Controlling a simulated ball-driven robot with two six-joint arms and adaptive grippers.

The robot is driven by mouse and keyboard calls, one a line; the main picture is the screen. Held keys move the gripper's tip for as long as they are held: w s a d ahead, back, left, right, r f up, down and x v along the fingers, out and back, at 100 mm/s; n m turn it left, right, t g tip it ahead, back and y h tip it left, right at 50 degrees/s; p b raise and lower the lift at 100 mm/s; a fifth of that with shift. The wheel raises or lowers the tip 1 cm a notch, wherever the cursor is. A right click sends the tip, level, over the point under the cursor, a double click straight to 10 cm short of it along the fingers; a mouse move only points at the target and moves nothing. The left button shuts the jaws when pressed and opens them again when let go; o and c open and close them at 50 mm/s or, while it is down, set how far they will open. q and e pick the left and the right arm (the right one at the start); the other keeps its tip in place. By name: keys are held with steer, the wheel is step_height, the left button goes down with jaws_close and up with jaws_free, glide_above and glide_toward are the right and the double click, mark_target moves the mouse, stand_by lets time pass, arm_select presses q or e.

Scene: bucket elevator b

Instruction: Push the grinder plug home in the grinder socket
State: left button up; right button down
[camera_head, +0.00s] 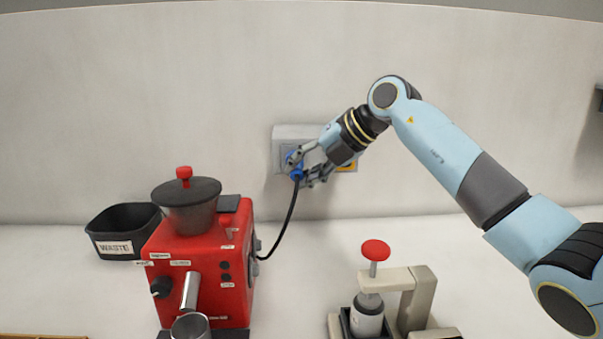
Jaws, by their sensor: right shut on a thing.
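The grinder plug (297,174) is blue, with a black cable hanging from it down to the red grinder (205,265). My right gripper (303,171) is shut on the plug, in front of the left part of a grey socket box (290,134) on the back wall. A blue ring shows at the left socket, just behind the plug. The gripper fingers hide part of the plug and the socket face, so I cannot tell how deep the plug sits. A yellow-orange patch (347,167) shows at the right of the box. My left gripper is not in view.
A black waste bin (124,228) stands left of the grinder. A tamping stand with a red knob (375,250) stands at the front, right of centre. The white counter between the grinder and the stand is clear apart from the cable.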

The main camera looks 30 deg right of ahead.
steer(key=shift+w+d, duration=0.4)
steer(key=shift+w, duration=0.4)
steer(key=c, duration=1.1)
jaws_free()
steer(key=shift+w, duration=0.15)
steer(key=shift+d, duration=0.1)
steer(key=shift+v, duration=6.05)
